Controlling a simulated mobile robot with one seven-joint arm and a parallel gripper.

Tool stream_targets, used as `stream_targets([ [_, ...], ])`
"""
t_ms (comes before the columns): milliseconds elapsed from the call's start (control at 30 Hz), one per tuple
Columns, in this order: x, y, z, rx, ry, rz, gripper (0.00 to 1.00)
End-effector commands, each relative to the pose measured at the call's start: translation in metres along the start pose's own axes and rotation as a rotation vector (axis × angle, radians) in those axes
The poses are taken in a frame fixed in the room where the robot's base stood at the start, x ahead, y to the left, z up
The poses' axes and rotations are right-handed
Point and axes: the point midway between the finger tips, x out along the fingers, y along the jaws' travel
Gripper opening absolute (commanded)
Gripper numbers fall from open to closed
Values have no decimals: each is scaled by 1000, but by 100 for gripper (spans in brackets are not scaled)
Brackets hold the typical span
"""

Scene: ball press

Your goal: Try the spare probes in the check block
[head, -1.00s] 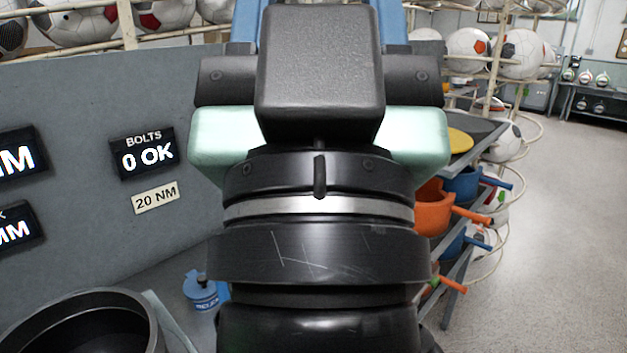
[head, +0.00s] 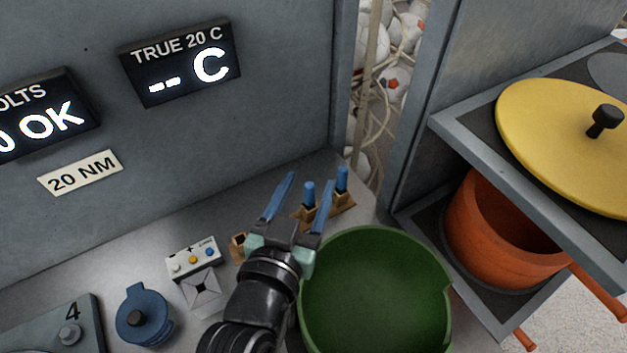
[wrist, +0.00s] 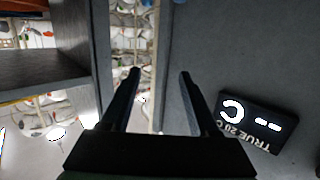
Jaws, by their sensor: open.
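In the head view, two spare probes with blue handles, one at left (head: 309,193) and one at right (head: 342,179), stand upright in brass-coloured holders (head: 335,209) at the bench's back right. My gripper (head: 311,179) is open, its two blue fingers straddling the line of sight to the left probe; I cannot tell the depth gap. In the wrist view my gripper (wrist: 160,72) has nothing between its fingers, and no probe shows. A pale block with a dark square hole (head: 202,290), perhaps the check block, sits on the bench left of my arm. A display reads "TRUE 20 C" and "-- C" (head: 180,62).
A small brass holder (head: 238,246) is partly behind my wrist. A button box (head: 194,258) and a blue lidded pot (head: 145,318) stand left. A large green bowl (head: 375,295) is close on the right. A shelf with a yellow lid (head: 560,140) and orange pan (head: 500,235) stands beyond.

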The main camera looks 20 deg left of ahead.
Motion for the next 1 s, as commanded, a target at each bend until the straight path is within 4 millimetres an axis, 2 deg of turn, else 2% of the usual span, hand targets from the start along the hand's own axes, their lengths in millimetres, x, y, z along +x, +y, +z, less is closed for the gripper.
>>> stream_targets([
  [33, -10, -8, 24, -6, -54, -8, 61],
  [100, -19, -14, 46, -12, -100, -14, 61],
  [200, -27, -20, 63, -16, -136, -18, 61],
  [333, -18, -22, 69, -20, -146, -18, 61],
  [633, 34, -21, 76, -19, -144, -17, 61],
  [1000, 60, -21, 83, -20, -146, -17, 61],
])
